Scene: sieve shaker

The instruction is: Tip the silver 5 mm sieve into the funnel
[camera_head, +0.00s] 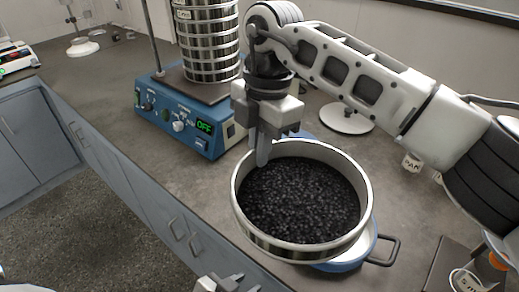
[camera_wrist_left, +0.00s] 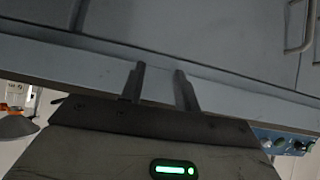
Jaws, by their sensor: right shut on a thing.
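The silver sieve (camera_head: 262,243) is a wide round metal ring filled with dark granules (camera_head: 300,200). My right gripper (camera_head: 263,152) is shut on its far left rim, reaching down from above. The sieve looks roughly level. A blue round vessel (camera_head: 345,262) with a dark side handle shows partly below it; the sieve hides most of it, so I cannot tell whether it is the funnel or whether they touch. My left gripper (camera_head: 222,284) is low at the bottom edge, in front of the bench. In the left wrist view its fingers (camera_wrist_left: 160,80) are apart and empty.
A blue shaker (camera_head: 180,118) with a green OFF display stands behind, carrying a stack of silver sieves (camera_head: 208,45). The bench front edge is bare at left.

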